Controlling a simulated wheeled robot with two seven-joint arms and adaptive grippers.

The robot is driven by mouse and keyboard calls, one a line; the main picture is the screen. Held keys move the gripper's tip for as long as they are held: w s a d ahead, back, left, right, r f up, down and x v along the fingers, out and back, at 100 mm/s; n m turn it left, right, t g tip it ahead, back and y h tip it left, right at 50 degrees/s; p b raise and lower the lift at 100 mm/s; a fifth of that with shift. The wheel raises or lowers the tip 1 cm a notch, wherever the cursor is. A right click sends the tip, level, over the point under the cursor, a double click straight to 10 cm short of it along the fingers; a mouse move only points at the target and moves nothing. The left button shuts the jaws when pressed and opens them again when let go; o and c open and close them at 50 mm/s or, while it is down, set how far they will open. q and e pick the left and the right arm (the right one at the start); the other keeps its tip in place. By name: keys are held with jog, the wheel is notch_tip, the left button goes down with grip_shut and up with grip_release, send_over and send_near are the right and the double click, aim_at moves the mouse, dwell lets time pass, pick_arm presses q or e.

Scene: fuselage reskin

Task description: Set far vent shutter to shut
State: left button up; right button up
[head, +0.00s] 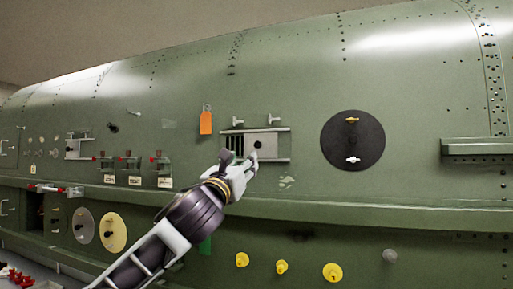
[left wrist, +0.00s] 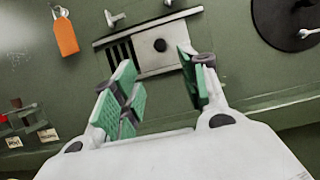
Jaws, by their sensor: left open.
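A vent with a grey sliding shutter plate (head: 268,138) sits between two rails on the green fuselage wall. Dark slats (head: 235,146) show at its left end, and a dark round knob or hole is on the plate. The plate also shows in the left wrist view (left wrist: 170,58), with slats uncovered to its left. My left gripper (head: 240,165) is just below and in front of the vent. In the left wrist view its green-padded fingers (left wrist: 160,88) are apart with nothing between them, pointing toward the plate. My right gripper is in neither view.
An orange tag (head: 206,122) hangs left of the vent, and a black disc (head: 353,141) is to its right. A ledge (head: 340,214) runs below. Another grey fitting (head: 78,148) is further left. Yellow knobs (head: 281,267) line the lower wall.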

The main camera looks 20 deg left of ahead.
aim_at(257, 145)
pick_arm(q)
jog(key=p+x, duration=0.3)
jog(key=x, duration=0.7)
jog(key=shift+w+r, duration=0.25)
jog(key=shift+w, duration=0.05)
jog(key=shift+p+x, duration=0.4)
jog(key=shift+x, duration=1.1)
jog(key=shift+c, duration=0.9)
grip_shut()
